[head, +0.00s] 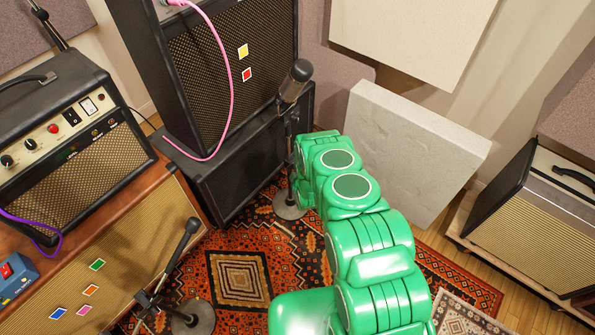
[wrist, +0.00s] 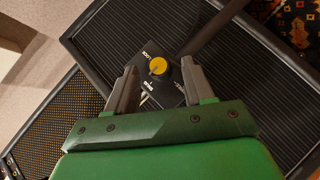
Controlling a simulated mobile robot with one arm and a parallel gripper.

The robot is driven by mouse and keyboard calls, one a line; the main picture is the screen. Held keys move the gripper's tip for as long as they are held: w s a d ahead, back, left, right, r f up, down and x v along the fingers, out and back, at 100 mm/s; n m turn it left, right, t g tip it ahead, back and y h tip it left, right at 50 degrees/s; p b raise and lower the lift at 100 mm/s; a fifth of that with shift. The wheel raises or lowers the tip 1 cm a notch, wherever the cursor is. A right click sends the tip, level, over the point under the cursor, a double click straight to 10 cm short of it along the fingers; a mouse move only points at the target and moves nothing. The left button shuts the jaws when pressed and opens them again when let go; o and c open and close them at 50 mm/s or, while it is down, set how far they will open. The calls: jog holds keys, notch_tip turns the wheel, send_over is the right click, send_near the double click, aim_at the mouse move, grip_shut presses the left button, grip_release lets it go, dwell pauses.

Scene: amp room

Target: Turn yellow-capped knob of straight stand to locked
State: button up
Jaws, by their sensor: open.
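The yellow-capped knob (wrist: 158,66) sits on a dark plate (wrist: 169,90) with small white lettering, too small to read surely. A dark pole (wrist: 218,28) runs from the plate to the upper right. My gripper (wrist: 157,74) is open, with one finger on each side of the knob. The right fingertip is close to it; I cannot tell whether it touches. In the head view the straight stand (head: 290,140) is upright with a microphone (head: 296,80) on top and a round base (head: 289,206). My green arm reaches to it and hides the knob and the fingers there.
A black speaker cabinet (head: 245,175) stands behind the stand with a tall amp (head: 190,75) on it. A second, lower microphone stand (head: 165,275) is at front left. A pale panel (head: 405,150) leans at the right. Patterned rug (head: 240,275) lies open between the stands.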

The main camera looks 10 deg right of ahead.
jog(key=shift+w+f, duration=0.1)
jog(key=shift+w, duration=0.05)
grip_shut()
